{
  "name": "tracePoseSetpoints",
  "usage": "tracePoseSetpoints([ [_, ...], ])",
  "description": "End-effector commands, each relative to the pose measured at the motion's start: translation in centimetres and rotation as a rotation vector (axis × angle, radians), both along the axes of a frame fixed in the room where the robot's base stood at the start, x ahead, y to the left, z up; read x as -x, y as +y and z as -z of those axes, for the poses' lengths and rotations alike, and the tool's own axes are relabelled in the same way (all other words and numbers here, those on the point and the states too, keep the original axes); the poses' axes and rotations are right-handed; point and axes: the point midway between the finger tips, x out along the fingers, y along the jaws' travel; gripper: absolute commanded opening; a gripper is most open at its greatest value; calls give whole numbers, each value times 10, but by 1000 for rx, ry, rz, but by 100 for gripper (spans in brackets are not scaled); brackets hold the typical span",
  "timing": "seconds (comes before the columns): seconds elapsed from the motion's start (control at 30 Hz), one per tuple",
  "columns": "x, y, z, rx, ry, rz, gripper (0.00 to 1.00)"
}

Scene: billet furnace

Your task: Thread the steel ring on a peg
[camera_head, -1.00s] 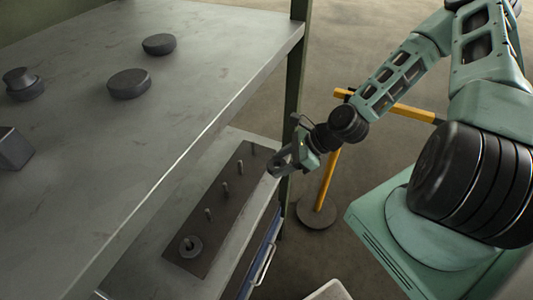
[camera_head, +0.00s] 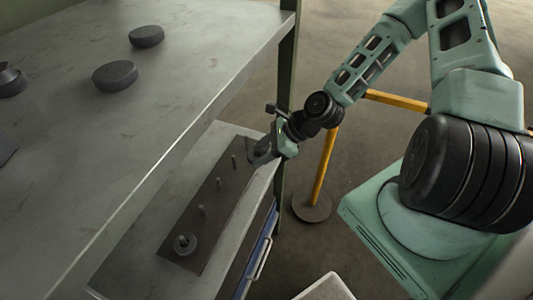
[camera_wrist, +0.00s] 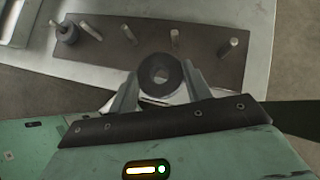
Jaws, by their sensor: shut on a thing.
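My gripper (camera_head: 262,154) is shut on a dark steel ring (camera_wrist: 147,76). In the wrist view the ring sits between the fingertips with its hole facing the camera. A dark peg plate (camera_head: 212,222) with several upright pegs lies on the lower shelf; it also shows in the wrist view (camera_wrist: 105,50). In the head view my gripper is at the plate's far end and hides the farthest peg. One peg (camera_head: 218,184) stands bare mid-plate. Another ring (camera_head: 185,246) is around the nearest peg, which is leftmost in the wrist view (camera_wrist: 67,36). The held ring is apart from the pegs.
The upper shelf (camera_head: 150,100) overhangs the lower shelf's left side and carries dark round pieces (camera_head: 115,76). A green post (camera_head: 287,60) stands just behind my gripper. A yellow rail (camera_head: 326,170) stands to the right. A blue drawer front (camera_head: 262,245) is below the lower shelf.

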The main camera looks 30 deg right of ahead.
Motion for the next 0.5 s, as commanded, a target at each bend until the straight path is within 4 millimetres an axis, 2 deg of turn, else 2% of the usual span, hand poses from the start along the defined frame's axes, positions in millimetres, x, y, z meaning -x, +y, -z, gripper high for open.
tracePoseSetpoints([
  [0.5, -20, 15, 1, -1, -2, -3, 14],
])
